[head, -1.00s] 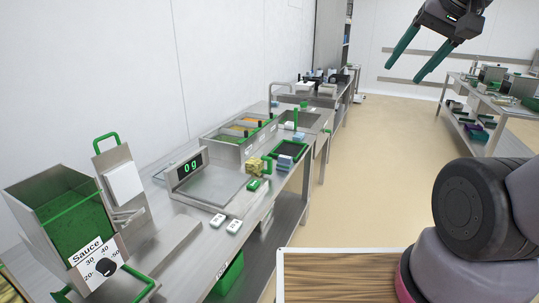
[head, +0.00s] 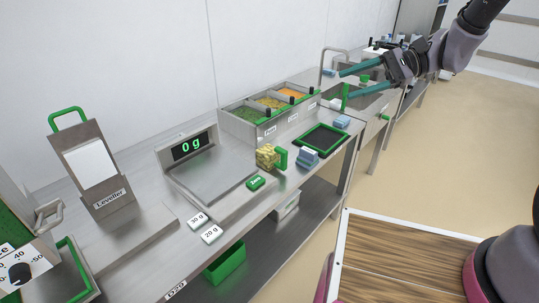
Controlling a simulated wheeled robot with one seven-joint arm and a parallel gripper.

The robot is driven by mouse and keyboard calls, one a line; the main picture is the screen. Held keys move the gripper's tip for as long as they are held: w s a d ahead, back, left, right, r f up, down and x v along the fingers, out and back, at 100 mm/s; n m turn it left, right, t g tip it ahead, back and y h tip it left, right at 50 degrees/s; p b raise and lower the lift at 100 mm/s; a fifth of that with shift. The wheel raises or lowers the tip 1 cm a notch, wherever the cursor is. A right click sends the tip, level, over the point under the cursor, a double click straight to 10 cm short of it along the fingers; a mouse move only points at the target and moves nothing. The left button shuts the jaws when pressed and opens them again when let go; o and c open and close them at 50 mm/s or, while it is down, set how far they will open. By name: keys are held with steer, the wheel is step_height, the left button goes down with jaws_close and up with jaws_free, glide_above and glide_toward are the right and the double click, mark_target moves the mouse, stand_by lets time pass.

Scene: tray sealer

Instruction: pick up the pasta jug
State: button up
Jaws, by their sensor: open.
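The pasta jug (head: 267,157) stands on the steel bench beside the right edge of the scale plate. It looks full of yellow pasta pieces and has a green handle (head: 282,158) on its right side. My gripper (head: 345,85) is open and empty, with two teal fingers pointing left. In the picture it is above and to the right of the jug, clearly apart from it. Nothing hides the jug.
The scale (head: 212,178) reads 0 g, with a green button (head: 255,183) in front. Behind stand bins (head: 267,128) of green and orange food. A green-rimmed tray (head: 324,138) and blue blocks (head: 308,158) lie right of the jug. A wooden-topped surface (head: 400,255) is in front.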

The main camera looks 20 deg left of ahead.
mark_target(286, 159)
steer(key=w+a+f+m+t+y, duration=0.1)
steer(key=w+a+f+m+t, duration=0.1)
steer(key=f, duration=0.9)
steer(key=w+a+f+m+t+y, duration=0.1)
steer(key=a+f+m+t, duration=0.4)
steer(key=f, duration=0.6)
steer(key=w+a+f+m+t+y, duration=0.1)
steer(key=w+a+f+m+t, duration=0.2)
steer(key=a+f+m, duration=0.4)
step_height(286, 159, down, 4)
steer(key=shift+f+m+t+y, duration=0.1)
steer(key=shift+m+t+y, duration=0.3)
steer(key=shift+m, duration=0.5)
steer(key=shift+f+x, duration=0.2)
steer(key=shift+x, duration=2.85)
jaws_close()
